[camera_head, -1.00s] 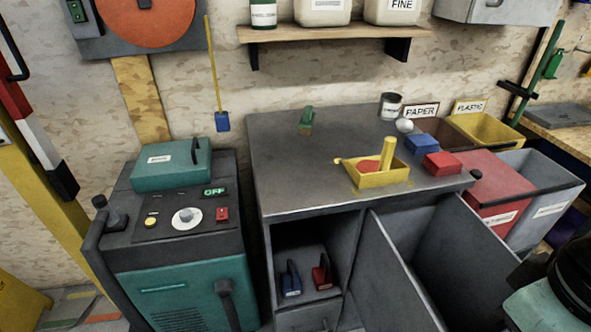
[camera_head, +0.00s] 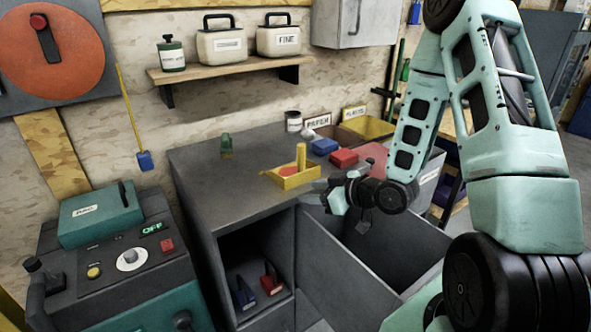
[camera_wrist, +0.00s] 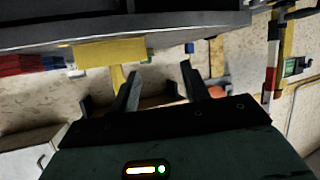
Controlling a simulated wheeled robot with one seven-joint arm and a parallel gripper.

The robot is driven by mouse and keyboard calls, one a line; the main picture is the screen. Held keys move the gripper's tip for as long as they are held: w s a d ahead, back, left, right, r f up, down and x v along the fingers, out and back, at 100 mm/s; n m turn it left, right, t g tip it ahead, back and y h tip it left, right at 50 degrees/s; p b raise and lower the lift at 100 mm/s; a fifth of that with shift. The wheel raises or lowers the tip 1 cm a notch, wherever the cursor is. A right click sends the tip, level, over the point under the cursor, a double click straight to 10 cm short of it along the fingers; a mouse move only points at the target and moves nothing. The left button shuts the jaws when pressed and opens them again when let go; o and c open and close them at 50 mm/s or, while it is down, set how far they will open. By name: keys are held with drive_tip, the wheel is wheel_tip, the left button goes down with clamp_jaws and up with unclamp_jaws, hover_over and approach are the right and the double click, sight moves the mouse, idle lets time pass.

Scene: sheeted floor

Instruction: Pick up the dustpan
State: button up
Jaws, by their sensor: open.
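The yellow dustpan (camera_head: 292,181), a shallow tray with an upright handle, stands on the dark cabinet top with something red in it. It also shows upside down in the wrist view (camera_wrist: 108,52), its handle pointing down behind the left finger. My gripper (camera_head: 322,193) is just right of the dustpan near the cabinet's front edge. In the wrist view my gripper (camera_wrist: 160,78) has its two fingers apart with nothing between them. I cannot tell whether a finger touches the dustpan.
A red block (camera_head: 344,158) and a blue block (camera_head: 325,146) lie behind and right of the dustpan. A green object (camera_head: 226,146) stands at the left on the cabinet top (camera_head: 235,195). Bins stand at the right. A shelf (camera_head: 225,75) hangs above.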

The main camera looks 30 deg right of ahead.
drive_tip(key=s+d+r+m+t+h, duration=0.1)
drive_tip(key=s+d+t, duration=0.1)
drive_tip(key=d, duration=0.2)
drive_tip(key=s+d+r+m+t, duration=0.2)
drive_tip(key=d+t, duration=0.1)
drive_tip(key=d, duration=0.1)
drive_tip(key=b, duration=0.7)
approach(304, 156)
drive_tip(key=p+x, duration=0.2)
drive_tip(key=x, duration=0.3)
drive_tip(key=shift+r, duration=0.1)
drive_tip(key=shift+f+p+x, duration=0.15)
drive_tip(key=shift+p+x, duration=0.25)
drive_tip(key=shift+x, duration=1.15)
drive_tip(key=shift+f+p+x, duration=0.1)
drive_tip(key=shift+p+x, duration=0.3)
drive_tip(key=shift+x, duration=1.2)
drive_tip(key=shift+d, duration=0.15)
clamp_jaws()
